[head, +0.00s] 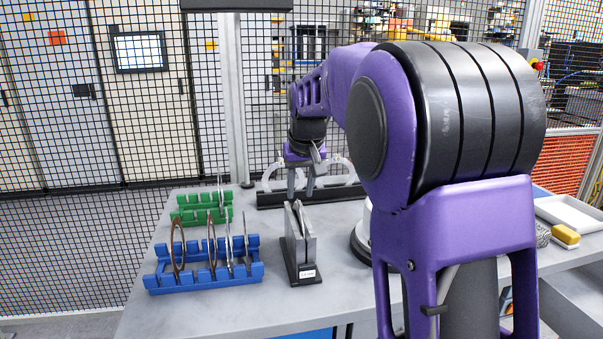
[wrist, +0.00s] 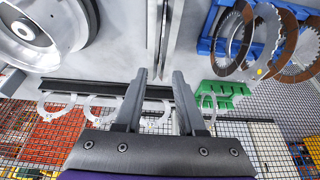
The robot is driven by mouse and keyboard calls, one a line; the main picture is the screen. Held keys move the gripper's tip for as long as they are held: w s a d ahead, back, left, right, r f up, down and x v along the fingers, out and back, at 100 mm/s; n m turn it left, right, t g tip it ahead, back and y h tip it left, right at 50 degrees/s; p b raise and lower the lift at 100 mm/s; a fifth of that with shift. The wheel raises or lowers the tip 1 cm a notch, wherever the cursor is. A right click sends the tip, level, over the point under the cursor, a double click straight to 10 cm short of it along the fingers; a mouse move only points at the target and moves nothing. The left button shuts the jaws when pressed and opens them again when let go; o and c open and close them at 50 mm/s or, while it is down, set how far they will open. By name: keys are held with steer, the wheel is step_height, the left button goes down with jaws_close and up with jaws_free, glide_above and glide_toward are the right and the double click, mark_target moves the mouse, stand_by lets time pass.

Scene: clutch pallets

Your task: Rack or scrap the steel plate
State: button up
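My gripper (head: 303,190) points down over the table, behind the grey upright stand in the head view. In the wrist view its two fingers (wrist: 161,76) are apart with nothing between them. The grey stand (head: 304,272) has a label at its foot and thin plate edges (head: 298,215) standing in its slot; which of them is the steel plate I cannot tell. The blue rack (head: 205,281) holds several upright toothed plates, brown-faced and bare steel. The green rack (head: 200,212) behind it holds at least one thin plate (head: 220,192).
A black rail (head: 270,199) with pale ring-shaped parts stands at the table's back. A round metal housing (wrist: 42,28) sits beside the stand, partly hidden by my arm in the head view. A white tray (head: 568,213) and a yellow block (head: 565,235) lie right. Mesh fencing closes the back.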

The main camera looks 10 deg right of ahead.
mark_target(298, 202)
steer(key=x, duration=0.5)
steer(key=shift+w+f, duration=0.1)
steer(key=shift+f, duration=0.2)
steer(key=shift+c, duration=0.3)
jaws_close()
steer(key=shift+r, duration=0.1)
stand_by(2.4)
steer(key=shift+r+p, duration=3)
steer(key=shift+r, duration=0.9)
steer(key=shift+r+p, duration=0.4)
steer(key=shift+r, duration=1.9)
